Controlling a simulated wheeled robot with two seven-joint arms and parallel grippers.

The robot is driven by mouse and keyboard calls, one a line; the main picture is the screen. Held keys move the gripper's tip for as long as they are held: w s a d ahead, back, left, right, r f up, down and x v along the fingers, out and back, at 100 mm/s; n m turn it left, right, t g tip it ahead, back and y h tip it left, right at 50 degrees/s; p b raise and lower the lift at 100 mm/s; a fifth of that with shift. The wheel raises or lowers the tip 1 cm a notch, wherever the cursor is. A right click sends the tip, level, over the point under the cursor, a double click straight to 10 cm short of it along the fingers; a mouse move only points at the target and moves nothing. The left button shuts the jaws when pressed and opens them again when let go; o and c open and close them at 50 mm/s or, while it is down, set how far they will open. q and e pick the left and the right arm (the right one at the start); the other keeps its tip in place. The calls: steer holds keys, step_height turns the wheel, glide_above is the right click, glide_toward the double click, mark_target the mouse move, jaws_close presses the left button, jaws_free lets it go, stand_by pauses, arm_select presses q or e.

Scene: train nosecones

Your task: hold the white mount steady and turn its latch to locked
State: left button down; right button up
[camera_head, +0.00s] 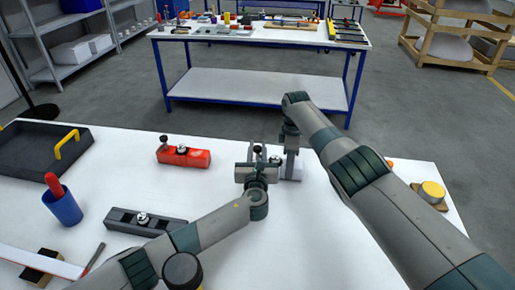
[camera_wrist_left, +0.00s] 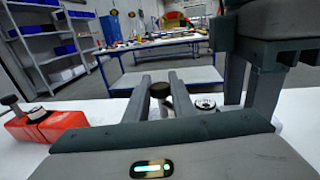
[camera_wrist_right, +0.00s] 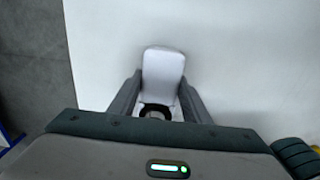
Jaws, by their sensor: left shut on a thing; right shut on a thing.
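The white mount (camera_head: 297,172) stands on the white table near its far edge, partly hidden by my grippers. In the right wrist view the white mount (camera_wrist_right: 163,72) sits between the two fingers of my right gripper (camera_wrist_right: 158,98), which is shut on its body. A black ring with a silver centre (camera_wrist_right: 155,110) shows between those fingers. My left gripper (camera_head: 257,158) is beside the right one, its fingers around the black-knobbed latch (camera_wrist_left: 160,90). A round silver stud (camera_wrist_left: 205,102) is just right of the left fingers. The latch's angle is hard to tell.
A red mount (camera_head: 183,156) and a dark grey mount (camera_head: 145,222) lie to the left. A blue cup (camera_head: 63,208) and a dark tray (camera_head: 40,150) are farther left. A yellow round part (camera_head: 433,191) sits at the right.

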mark_target(257, 151)
arm_select(q)
steer(key=c, duration=1.5)
jaws_free()
steer(key=shift+s, duration=3.75)
